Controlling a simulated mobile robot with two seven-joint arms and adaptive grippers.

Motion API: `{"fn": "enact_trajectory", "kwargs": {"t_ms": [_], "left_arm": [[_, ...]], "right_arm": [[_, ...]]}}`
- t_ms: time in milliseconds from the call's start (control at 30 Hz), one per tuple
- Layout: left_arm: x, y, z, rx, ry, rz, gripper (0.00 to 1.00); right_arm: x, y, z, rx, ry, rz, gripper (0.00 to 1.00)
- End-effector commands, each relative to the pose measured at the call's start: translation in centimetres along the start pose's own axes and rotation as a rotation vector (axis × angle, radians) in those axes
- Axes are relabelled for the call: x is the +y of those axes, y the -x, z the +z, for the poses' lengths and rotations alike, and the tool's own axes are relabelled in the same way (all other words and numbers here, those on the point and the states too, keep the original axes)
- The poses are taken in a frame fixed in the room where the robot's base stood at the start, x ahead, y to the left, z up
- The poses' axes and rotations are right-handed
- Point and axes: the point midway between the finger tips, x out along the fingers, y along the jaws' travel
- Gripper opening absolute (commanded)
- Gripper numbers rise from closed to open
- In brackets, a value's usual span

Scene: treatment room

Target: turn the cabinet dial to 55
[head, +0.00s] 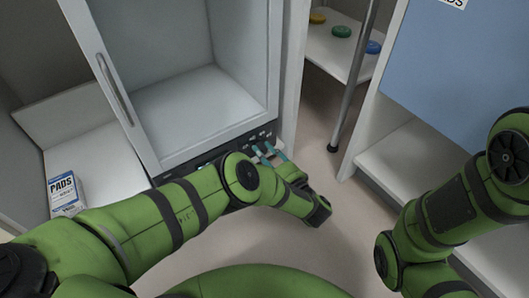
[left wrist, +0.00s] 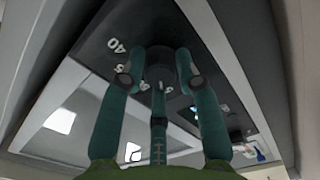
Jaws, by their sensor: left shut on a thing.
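The cabinet (head: 188,60) has a dark control panel along its lower front edge, and the panel (left wrist: 95,40) fills the middle of the left wrist view. The dial (left wrist: 160,72) is a dark round knob on that panel. White numbers stand around it; "40" reads upside down at upper left, and others are partly covered. My left gripper (head: 267,153) is at the panel in the head view. In the left wrist view its teal fingers (left wrist: 158,75) are closed on the dial from both sides. The dial's pointer and exact setting cannot be read. My right gripper is not in view.
A "PADS" box (head: 64,194) stands on the white shelf at left. Yellow, green (head: 341,31) and blue round things lie on a shelf at the back. A metal post (head: 352,75) stands right of the cabinet. A blue-fronted unit (head: 440,70) is at right, with open floor between.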

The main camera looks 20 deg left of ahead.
Motion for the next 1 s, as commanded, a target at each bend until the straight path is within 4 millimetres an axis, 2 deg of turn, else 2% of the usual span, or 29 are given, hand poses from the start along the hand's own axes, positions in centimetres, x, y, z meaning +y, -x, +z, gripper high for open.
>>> {"fn": "enact_trajectory", "kwargs": {"t_ms": [233, 667, 700, 733, 767, 1000], "left_arm": [[0.23, -0.18, 0.28, -0.009, 0.063, 0.003, 0.0], [0.32, -0.2, 0.33, -0.01, 0.074, 0.004, 0.0], [0.33, -0.2, 0.33, -0.01, 0.073, 0.004, 0.37], [0.32, -0.19, 0.33, -0.01, 0.073, 0.004, 0.49], [0.31, -0.18, 0.32, -0.009, 0.073, 0.003, 0.56], [0.16, -0.08, 0.2, -0.006, 0.069, 0.001, 0.56]], "right_arm": [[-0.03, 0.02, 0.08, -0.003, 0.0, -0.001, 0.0], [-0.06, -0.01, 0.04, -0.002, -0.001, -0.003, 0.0], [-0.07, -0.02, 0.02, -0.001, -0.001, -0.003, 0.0], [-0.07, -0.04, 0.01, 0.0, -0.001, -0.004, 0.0], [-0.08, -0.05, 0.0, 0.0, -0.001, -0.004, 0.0], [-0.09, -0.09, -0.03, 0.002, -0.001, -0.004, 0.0]]}}
